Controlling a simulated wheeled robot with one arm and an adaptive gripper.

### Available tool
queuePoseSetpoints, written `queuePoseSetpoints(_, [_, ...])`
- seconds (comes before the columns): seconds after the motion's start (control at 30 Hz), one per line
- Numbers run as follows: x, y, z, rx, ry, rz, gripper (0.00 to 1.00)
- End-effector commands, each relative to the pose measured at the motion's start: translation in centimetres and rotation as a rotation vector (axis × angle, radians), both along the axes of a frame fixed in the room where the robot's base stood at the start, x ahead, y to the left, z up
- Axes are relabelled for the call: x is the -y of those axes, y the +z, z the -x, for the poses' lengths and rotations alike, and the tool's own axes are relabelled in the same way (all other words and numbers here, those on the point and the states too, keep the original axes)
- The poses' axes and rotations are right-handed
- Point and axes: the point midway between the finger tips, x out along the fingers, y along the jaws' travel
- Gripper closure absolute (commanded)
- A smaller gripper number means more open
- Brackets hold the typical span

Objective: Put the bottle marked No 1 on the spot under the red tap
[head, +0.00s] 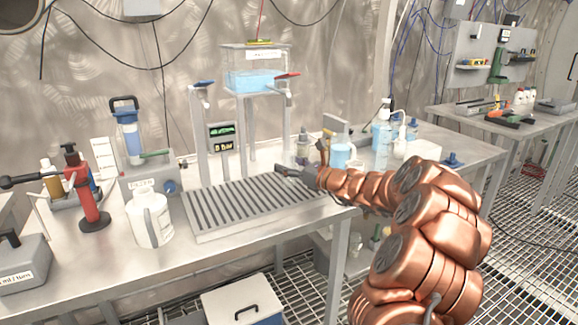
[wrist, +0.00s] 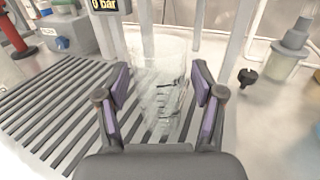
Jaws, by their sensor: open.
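The red-handled tap (head: 288,77) sits at the right of the clear tank above the slatted grate (head: 225,210). My gripper (head: 283,172) reaches in low over the grate's right end. In the wrist view my gripper (wrist: 161,80) is open, with a clear glass vessel (wrist: 160,55) between and beyond its fingers. The vessel looks upright on the slats; contact with the fingers cannot be told. I cannot read a No 1 mark on it. A white bottle with a label (head: 150,218) stands left of the grate; its writing is too small to read.
A blue-handled tap (head: 203,85) is on a post left of the tank (head: 258,75). A pressure display (head: 221,137) stands behind the grate. Several bottles, including a pump bottle (head: 382,135), stand right of my gripper. The grate's left part is clear.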

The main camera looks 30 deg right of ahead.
Motion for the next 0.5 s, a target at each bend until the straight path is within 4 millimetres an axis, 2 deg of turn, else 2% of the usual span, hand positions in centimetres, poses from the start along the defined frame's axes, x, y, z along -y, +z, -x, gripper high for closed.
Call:
queuePoseSetpoints(0.17, [0.7, 0.3, 1.7, 0.000, -0.003, -0.002, 0.32])
queuePoseSetpoints(0.5, [2.6, 0.3, 7.8, 0.000, -0.005, -0.002, 0.32])
